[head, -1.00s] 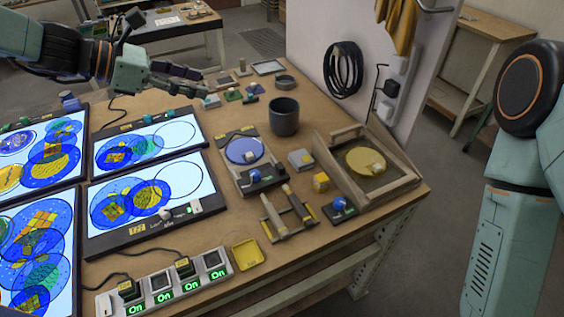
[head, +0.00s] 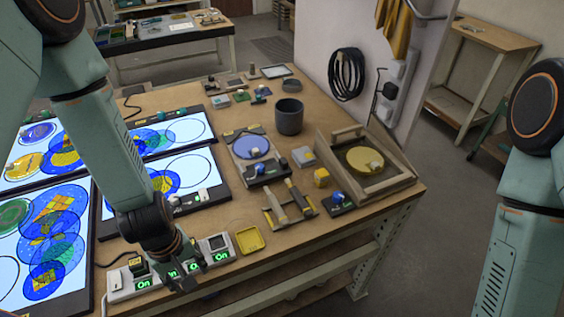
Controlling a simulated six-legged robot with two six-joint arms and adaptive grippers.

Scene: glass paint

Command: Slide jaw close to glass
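A small clamp-like fixture (head: 290,207) with two bars and yellow-tipped parts lies near the table's front edge; which part is the jaw I cannot tell. A blue glass disc (head: 251,147) rests on a dark-framed stand behind it. A yellow disc (head: 365,160) lies in a wooden tray (head: 400,182) to the right. My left gripper (head: 186,272) points down at the power strip (head: 121,287), left of the fixture and apart from it. Its fingers are dark and small, so open or shut is unclear. My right arm shows at the right edge; its gripper is out of view.
Lit panels (head: 45,232) with coloured discs fill the left side. A yellow dish (head: 250,240) lies right of the power strip. A dark cup (head: 289,117), a yellow cube (head: 321,177) and a blue-knobbed block (head: 339,202) stand around the fixture. A partition (head: 322,40) rises behind.

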